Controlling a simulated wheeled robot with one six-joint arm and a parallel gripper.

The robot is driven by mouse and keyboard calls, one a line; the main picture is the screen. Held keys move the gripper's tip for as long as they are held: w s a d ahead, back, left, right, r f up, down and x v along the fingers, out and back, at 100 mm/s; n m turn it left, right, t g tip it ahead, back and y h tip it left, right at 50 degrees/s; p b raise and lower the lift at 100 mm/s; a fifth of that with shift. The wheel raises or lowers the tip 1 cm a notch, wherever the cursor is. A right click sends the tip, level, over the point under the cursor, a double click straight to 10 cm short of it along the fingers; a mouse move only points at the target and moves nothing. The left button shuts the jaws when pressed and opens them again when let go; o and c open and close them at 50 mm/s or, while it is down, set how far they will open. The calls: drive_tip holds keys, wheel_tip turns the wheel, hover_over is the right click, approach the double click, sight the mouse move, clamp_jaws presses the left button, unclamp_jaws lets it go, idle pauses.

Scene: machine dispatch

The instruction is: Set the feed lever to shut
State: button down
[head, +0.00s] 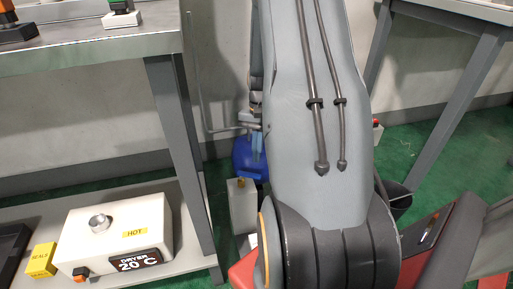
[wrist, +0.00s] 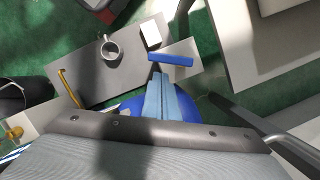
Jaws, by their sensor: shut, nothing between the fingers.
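My gripper (wrist: 161,80) points down with its two pale blue fingers together and nothing between them. It also shows in the head view (head: 257,150), partly beside my arm. A flat blue bar (wrist: 172,60) lies across a grey block just beyond the fingertips in the wrist view. I cannot tell whether they touch. A thin brass-yellow handle (wrist: 68,88) stands at the left of the grey box. No label marks either one as the feed lever, and I cannot tell which it is or its setting.
A blue rounded container (head: 249,158) sits low behind my fingers. A grey box (wrist: 88,70) carries a metal cup-like part (wrist: 110,48). In the head view, a white dryer (head: 150,222) reading 20 C stands on the lower shelf, left. Table legs flank my arm.

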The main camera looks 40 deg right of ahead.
drive_tip(key=shift+b+x, duration=0.65)
drive_tip(key=shift+x, duration=1.65)
